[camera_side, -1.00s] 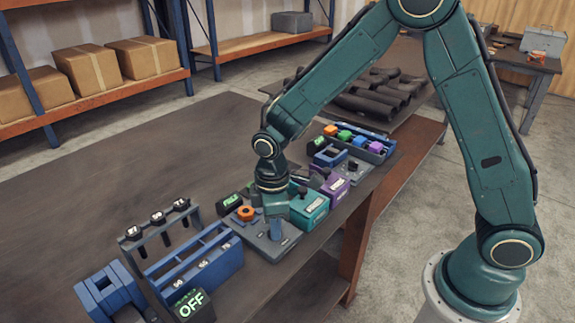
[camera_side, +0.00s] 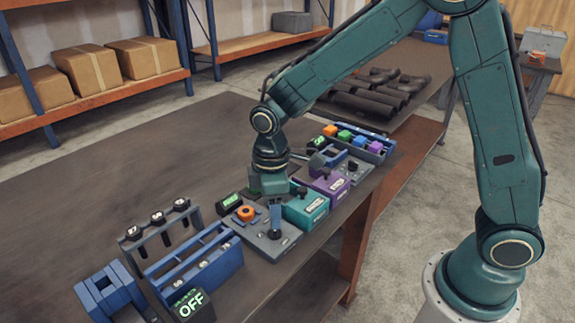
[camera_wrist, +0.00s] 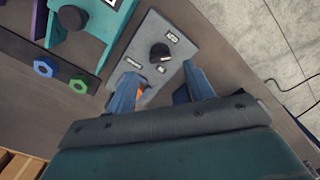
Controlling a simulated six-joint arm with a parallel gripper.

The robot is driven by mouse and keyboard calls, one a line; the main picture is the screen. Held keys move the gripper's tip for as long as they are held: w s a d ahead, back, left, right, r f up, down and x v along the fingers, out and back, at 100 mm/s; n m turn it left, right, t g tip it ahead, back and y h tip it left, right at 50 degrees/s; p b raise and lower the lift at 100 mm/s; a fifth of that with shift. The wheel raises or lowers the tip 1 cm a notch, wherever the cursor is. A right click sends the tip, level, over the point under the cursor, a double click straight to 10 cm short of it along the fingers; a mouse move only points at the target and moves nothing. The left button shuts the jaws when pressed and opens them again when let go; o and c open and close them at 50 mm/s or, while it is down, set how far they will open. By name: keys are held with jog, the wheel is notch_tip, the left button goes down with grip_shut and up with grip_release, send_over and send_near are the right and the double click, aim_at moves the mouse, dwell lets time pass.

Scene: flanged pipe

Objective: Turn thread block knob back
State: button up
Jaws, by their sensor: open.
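A black knob (camera_wrist: 160,52) with a pale pointer mark sits on a light grey labelled plate (camera_wrist: 177,70) in the wrist view. In the side view a black knob (camera_side: 275,235) shows on the grey plate (camera_side: 262,243) near the bench's front edge. My gripper (camera_wrist: 160,72) is open and empty, its two blue fingers apart, with the knob just beyond their tips. In the side view my gripper (camera_side: 270,218) hangs above the plate, its fingers partly overlapping. A teal block (camera_side: 308,209) with a black knob stands right beside it. I cannot read the knob's setting labels.
A blue rack (camera_side: 205,262) and an OFF display (camera_side: 193,305) stand further left. A purple block (camera_side: 328,184) and a tray of coloured pieces lie right.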

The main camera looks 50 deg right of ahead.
notch_tip(320, 180, up, 9)
dwell(0.4)
jog(key=shift+s+r, duration=0.1)
jog(key=shift+r, duration=0.1)
jog(key=s+d+r+m+t, duration=0.2)
jog(key=s+d+m, duration=0.1)
jog(key=s, duration=0.4)
jog(key=s+d+r+m+t, duration=0.1)
jog(key=s+d+r+m, duration=0.2)
jog(key=s, duration=0.3)
jog(key=s+d+r+m+t, duration=0.2)
jog(key=s+d+r+m, duration=0.1)
jog(key=s, duration=0.4)
jog(key=shift+s+d+m+t, duration=0.3)
jog(key=shift+d+m, duration=0.2)
jog(key=shift+d, duration=0.5)
